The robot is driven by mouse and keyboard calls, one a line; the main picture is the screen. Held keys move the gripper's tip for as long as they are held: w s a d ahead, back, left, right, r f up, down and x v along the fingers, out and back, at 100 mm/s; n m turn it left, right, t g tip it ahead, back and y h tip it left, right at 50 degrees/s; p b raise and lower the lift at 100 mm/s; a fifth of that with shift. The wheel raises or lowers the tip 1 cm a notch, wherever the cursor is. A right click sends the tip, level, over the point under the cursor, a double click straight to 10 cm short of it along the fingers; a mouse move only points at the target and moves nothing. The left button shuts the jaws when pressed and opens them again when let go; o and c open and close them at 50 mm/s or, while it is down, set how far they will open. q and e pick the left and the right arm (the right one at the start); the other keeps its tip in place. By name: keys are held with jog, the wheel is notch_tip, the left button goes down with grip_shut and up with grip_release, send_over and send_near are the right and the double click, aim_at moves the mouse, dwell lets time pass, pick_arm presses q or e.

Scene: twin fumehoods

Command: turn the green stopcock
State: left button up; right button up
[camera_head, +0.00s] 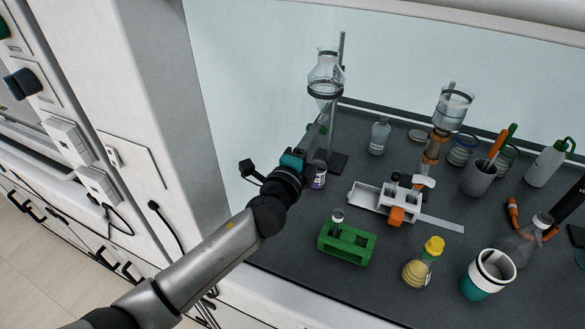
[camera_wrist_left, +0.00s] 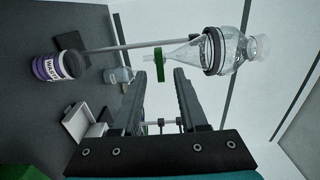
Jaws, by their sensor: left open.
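The green stopcock sits on the stem below a clear glass separating funnel (camera_head: 325,78), which is held by a ring on a stand. In the left wrist view the green stopcock (camera_wrist_left: 160,65) is just past the tips of my left gripper (camera_wrist_left: 161,76), roughly between their lines. The funnel bulb (camera_wrist_left: 228,50) lies to the right there. My left gripper (camera_head: 318,135) is open and empty, close to the stem; I cannot tell if it touches. In the head view the stopcock (camera_head: 315,128) is partly hidden near the fingers. A dark shape (camera_head: 569,202) at the right edge may be my right gripper.
A purple-labelled jar (camera_head: 318,176) stands below the gripper. A green rack (camera_head: 346,246), a white tray device (camera_head: 370,198), a yellow-capped flask (camera_head: 418,268) and a filter funnel (camera_head: 453,107) stand to the right. The hood's side wall (camera_head: 205,100) is on the left.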

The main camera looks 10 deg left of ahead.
pick_arm(q)
jog(key=v, duration=1.2)
jog(key=shift+s, duration=0.3)
jog(key=shift+a, duration=0.15)
